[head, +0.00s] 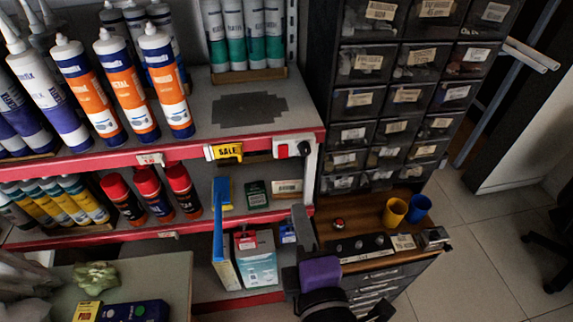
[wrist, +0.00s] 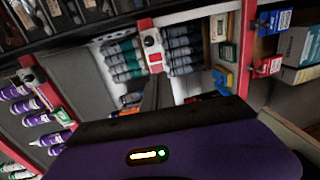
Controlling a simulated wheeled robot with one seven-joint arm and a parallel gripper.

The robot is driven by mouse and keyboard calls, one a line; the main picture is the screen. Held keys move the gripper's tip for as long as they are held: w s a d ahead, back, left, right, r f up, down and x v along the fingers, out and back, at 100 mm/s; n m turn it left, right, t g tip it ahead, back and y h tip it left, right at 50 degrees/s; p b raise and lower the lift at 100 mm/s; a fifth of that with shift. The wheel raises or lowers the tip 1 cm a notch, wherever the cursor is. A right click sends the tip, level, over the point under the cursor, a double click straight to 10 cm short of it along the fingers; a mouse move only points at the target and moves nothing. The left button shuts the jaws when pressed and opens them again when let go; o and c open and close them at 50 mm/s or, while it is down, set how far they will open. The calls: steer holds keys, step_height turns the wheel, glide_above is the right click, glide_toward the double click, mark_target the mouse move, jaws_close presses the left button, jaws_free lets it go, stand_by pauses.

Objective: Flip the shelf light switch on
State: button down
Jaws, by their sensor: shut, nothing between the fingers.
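My gripper (head: 302,226), dark-fingered with a purple body, is shut and empty. It is below the switch and apart from it in the picture, in front of the lower shelf's right end.
A yellow SALE tag (head: 224,151) is left of the switch. Orange-labelled cartridges (head: 124,85) stand on the upper shelf. Right of the shelf are a drawer cabinet (head: 393,97) and a wooden counter (head: 370,240) with yellow and blue cups. Open tiled floor (head: 480,250) lies farther right.

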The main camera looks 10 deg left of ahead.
mark_target(284, 157)
steer(key=p+x, duration=0.2)
steer(key=x, duration=1.2)
steer(key=shift+p, duration=0.35)
steer(key=shift+f, duration=0.15)
steer(key=shift+w+f+b, duration=0.15)
steer(key=shift+f+b, duration=0.15)
steer(key=shift+b, duration=0.75)
steer(key=shift+t+b, duration=0.4)
steer(key=shift+b, duration=0.05)
steer(key=shift+w+r, duration=0.1)
steer(key=shift+r, duration=0.25)
steer(key=shift+f, duration=0.1)
